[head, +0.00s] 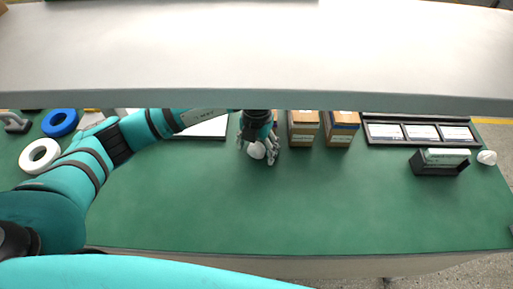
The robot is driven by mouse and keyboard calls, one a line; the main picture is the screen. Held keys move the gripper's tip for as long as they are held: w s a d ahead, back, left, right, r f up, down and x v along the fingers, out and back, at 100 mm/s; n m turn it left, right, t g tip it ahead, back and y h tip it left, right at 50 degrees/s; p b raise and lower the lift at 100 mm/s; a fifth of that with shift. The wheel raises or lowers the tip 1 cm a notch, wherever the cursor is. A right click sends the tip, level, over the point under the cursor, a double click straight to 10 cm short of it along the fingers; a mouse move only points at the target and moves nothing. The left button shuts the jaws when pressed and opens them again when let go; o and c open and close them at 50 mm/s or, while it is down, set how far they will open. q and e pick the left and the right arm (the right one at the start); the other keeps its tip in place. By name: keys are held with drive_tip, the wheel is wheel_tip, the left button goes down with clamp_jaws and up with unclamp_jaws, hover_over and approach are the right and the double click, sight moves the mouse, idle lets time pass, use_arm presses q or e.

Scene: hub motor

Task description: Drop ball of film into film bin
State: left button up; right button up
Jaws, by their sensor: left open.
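A small crumpled white ball (257,151), which looks like film, is at my left gripper (259,157), near the middle of the green table. The gripper points down with its fingers open on either side of the ball. I cannot tell whether the fingers touch it or whether the ball rests on the table. A second white crumpled lump (487,157) lies at the far right of the table. No film bin can be made out. My right gripper is out of view.
A grey shelf (250,60) hangs over the back of the green table (300,210). Cardboard boxes (303,128) stand right of my gripper. A black holder (440,165) and a tray (420,131) are further right. Blue (60,122) and white rolls (39,156) lie left. The front is clear.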

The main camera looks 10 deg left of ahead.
use_arm(q)
drive_tip(key=c, duration=0.9)
drive_tip(key=shift+r, duration=0.1)
